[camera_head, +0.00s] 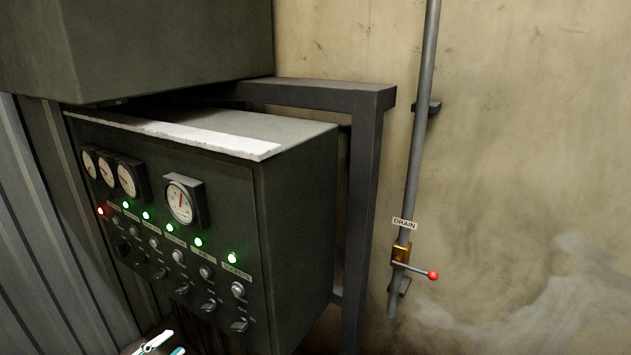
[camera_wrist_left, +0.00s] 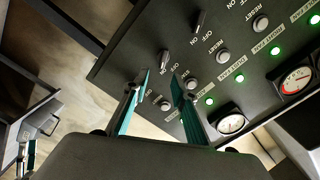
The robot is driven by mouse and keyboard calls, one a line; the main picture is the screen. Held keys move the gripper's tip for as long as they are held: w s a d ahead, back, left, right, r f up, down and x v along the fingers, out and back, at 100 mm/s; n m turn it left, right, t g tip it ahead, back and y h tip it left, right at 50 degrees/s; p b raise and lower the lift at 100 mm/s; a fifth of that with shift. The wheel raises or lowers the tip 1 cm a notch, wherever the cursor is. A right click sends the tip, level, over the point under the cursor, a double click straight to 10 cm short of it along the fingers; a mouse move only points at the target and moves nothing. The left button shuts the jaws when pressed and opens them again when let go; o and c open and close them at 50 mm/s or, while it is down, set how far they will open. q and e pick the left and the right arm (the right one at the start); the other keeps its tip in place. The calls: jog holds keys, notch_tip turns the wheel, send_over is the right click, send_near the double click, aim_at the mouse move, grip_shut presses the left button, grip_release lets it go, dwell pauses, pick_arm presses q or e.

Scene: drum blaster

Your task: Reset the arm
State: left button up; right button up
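My left gripper (camera_head: 165,345) shows at the bottom edge of the head view, in front of the lower part of the dark control panel (camera_head: 295,215). In the left wrist view the left gripper (camera_wrist_left: 162,78) has its two teal-lined fingers apart, with nothing between them. The fingertips overlap the panel's lower knobs and buttons in that picture; I cannot tell whether they touch. Part of what looks like my right gripper (camera_wrist_left: 27,155), with teal pads, shows at the left edge of the left wrist view, too small to read.
The panel carries gauges (camera_head: 181,202), several green lights (camera_head: 198,242), one red light (camera_head: 100,211), buttons and switches. A metal frame (camera_head: 362,200) stands beside it. A drain pipe (camera_head: 418,150) with a red-tipped lever (camera_head: 432,275) runs down the wall at right.

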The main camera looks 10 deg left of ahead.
pick_arm(q)
jog(key=s+d+f+n+g+y, duration=0.1)
jog(key=s+d+f+n+g, duration=0.1)
jog(key=s+d+f+n, duration=0.2)
jog(key=s+d+f+n+g+y, duration=0.1)
jog(key=s+d+f+n+g, duration=0.1)
jog(key=d+f, duration=0.4)
jog(key=s+d+f+n+g+y, duration=0.1)
jog(key=s+d+f+n, duration=0.4)
jog(key=d, duration=0.5)
jog(key=shift+s+d+f+n+g+y, duration=0.35)
jog(key=shift+s+f+g, duration=0.1)
jog(key=shift+s, duration=0.55)
